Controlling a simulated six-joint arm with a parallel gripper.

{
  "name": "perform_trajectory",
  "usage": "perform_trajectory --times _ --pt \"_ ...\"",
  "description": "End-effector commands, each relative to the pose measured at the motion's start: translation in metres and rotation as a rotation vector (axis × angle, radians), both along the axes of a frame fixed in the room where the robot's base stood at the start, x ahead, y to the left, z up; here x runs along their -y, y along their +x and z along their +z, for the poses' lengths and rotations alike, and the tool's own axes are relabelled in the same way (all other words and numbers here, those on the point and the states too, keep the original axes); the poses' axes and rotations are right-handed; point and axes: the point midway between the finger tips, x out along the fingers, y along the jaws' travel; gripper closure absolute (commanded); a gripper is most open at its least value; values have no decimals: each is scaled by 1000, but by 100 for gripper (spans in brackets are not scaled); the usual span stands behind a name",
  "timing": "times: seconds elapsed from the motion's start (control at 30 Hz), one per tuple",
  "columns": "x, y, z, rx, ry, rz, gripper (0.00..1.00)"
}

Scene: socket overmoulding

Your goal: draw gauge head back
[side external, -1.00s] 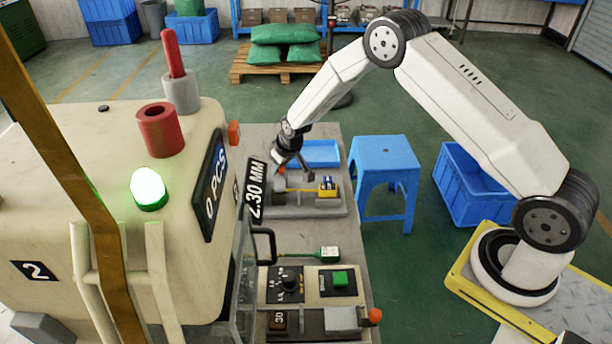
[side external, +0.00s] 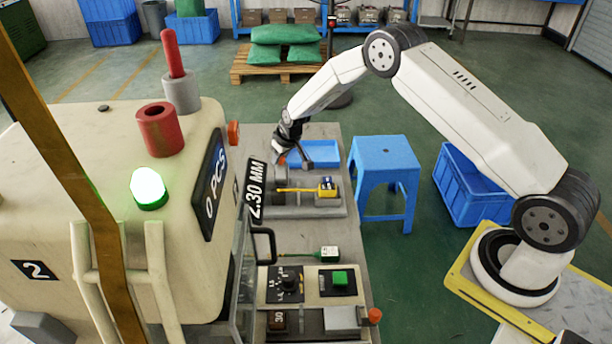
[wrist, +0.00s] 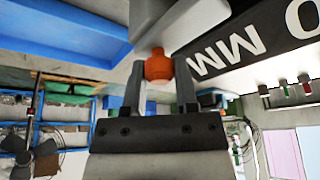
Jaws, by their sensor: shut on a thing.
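The gauge head's orange knob (wrist: 159,66) sits at the end of a grey body (wrist: 150,22) in the wrist view. My gripper (wrist: 160,78) is shut on this knob, one dark finger on each side. In the side external view my gripper (side external: 291,160) is at the far end of the gauge fixture (side external: 310,212), where the fingers are small and partly hidden. The gauge display (side external: 256,190) reads 2.30 MM.
A blue tray (side external: 320,152) lies just behind the fixture, close to my gripper. A blue stool (side external: 382,160) stands right of the bench. The cream machine (side external: 110,230) is at left. A green-and-white plug (side external: 328,253) lies nearer on the bench.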

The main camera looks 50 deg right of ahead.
Motion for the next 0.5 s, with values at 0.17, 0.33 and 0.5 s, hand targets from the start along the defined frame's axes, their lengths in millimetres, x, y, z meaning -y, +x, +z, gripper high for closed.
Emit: perform_trajectory --times 0.17,0.33,0.5 --pt "4 3 1 14 -3 -5 100" --pt "5 3 1 15 -4 -6 38" --pt "4 3 1 12 -3 -5 28"
